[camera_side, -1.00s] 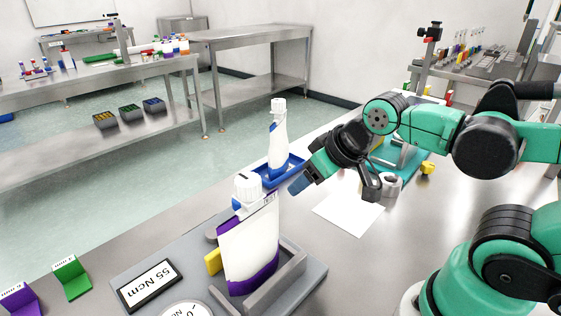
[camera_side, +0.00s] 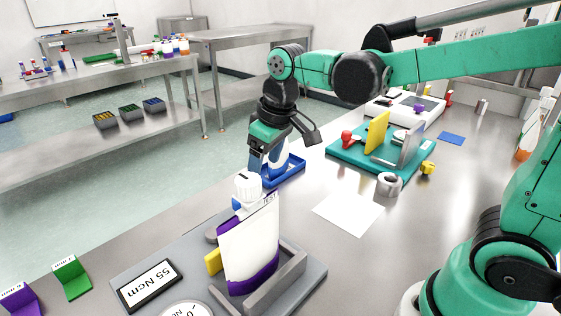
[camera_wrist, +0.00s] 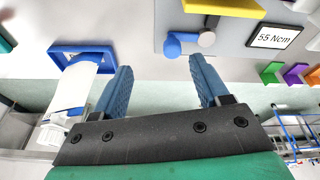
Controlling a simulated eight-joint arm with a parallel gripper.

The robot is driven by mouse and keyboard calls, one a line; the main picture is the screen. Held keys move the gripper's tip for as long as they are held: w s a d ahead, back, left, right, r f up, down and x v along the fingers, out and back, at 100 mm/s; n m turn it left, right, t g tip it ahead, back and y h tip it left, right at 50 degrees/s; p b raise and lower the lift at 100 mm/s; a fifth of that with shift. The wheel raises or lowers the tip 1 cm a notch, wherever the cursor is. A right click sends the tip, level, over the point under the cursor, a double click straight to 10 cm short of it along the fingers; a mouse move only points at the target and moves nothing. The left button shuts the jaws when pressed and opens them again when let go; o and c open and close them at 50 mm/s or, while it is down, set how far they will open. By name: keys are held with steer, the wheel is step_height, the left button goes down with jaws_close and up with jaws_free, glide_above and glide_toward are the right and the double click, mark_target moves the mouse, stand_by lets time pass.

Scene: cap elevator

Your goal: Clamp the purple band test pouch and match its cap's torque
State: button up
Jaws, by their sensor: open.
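The purple band pouch (camera_side: 250,238) is white with a purple band along its bottom and purple at an upper corner. It stands upright in a grey fixture (camera_side: 290,283) with a yellow pad (camera_side: 213,261) beside it. Its white ribbed cap (camera_side: 247,187) is on top. My gripper (camera_side: 264,170) is open, just behind and above the cap in the side view, apart from it as far as I can tell. In the wrist view the blue fingers of my gripper (camera_wrist: 160,70) are spread with nothing between them. A "55 Ncm" sign (camera_side: 149,285) lies on the fixture's plate.
A teal fixture (camera_side: 345,158) with a yellow plate, a grey ring (camera_side: 389,184) and a white sheet (camera_side: 348,214) lie to the right. Green (camera_side: 72,277) and purple (camera_side: 20,298) brackets are front left.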

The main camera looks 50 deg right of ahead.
steer(key=w+f+g, duration=0.1)
steer(key=w+a+f+n+g, duration=0.1)
steer(key=w, duration=0.1)
steer(key=w+a+f+g, duration=0.1)
steer(key=w+f, duration=0.1)
steer(key=shift+w+a+f+n, duration=0.1)
steer(key=shift+w+a+n, duration=0.05)
steer(key=shift+n, duration=0.25)
steer(key=shift+f, duration=2.9)
jaws_close()
